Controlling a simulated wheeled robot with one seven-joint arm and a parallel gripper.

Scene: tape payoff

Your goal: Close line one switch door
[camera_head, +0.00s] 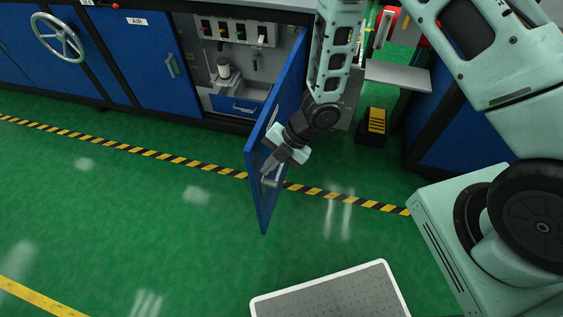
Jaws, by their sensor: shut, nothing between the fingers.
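The blue switch door (266,187) stands wide open, swung out from the cabinet toward me over the green floor. Behind it the open compartment (236,66) shows a row of switches (234,33) at the top and a blue drawer front (236,106) at the bottom. My gripper (270,173) is shut and empty, at the outer part of the door near its handle (272,180). It is on the right face of the door. Whether the fingers touch the door or handle I cannot tell.
A blue cabinet door labelled AIR (158,62) and a handwheel (58,38) are to the left. A yellow-and-black pedal (375,125) sits on the floor right of the door. A grey mat (335,296) lies in front. The floor left of the door is clear.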

